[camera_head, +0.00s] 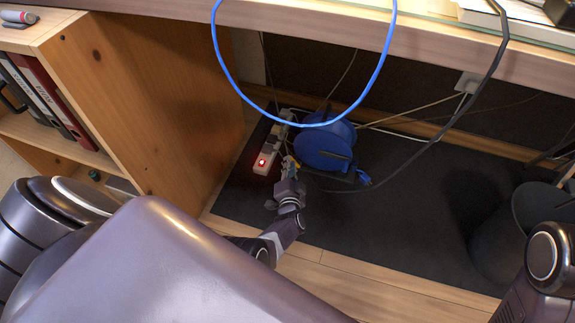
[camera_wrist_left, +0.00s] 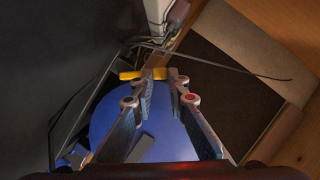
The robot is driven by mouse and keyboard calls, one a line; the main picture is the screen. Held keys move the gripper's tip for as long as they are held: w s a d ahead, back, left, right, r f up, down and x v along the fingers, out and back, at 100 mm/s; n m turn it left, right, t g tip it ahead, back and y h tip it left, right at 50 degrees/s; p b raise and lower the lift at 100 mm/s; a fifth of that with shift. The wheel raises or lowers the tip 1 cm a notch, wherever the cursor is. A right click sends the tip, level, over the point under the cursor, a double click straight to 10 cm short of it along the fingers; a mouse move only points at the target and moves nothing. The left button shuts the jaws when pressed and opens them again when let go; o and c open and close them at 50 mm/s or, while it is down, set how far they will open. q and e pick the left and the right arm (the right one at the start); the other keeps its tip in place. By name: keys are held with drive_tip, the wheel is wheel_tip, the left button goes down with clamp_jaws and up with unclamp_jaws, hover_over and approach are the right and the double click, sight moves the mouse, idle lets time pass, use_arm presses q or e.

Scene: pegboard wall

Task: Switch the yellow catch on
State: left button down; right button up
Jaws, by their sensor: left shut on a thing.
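The yellow catch (camera_wrist_left: 129,75) shows in the left wrist view as a short yellow bar in front of the blue cable reel (camera_wrist_left: 110,104). My left gripper (camera_wrist_left: 161,76) is shut on the catch, and its fingertips hide part of it. In the head view my left gripper (camera_head: 289,163) reaches down under the desk, just left of the blue cable reel (camera_head: 325,146). The catch is too small there to tell its exact position. My right gripper is not in view.
A white power strip (camera_head: 270,146) with a lit red switch lies left of the reel on a black mat (camera_head: 420,190). A blue cable (camera_head: 229,75) loops down from the desk. A wooden shelf (camera_head: 165,100) stands left, and a dark bin (camera_head: 500,240) stands right.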

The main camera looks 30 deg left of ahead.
use_arm(q)
drive_tip(key=shift+d+m, duration=0.15)
drive_tip(key=shift+m, duration=0.15)
drive_tip(key=c, duration=1.9)
unclamp_jaws()
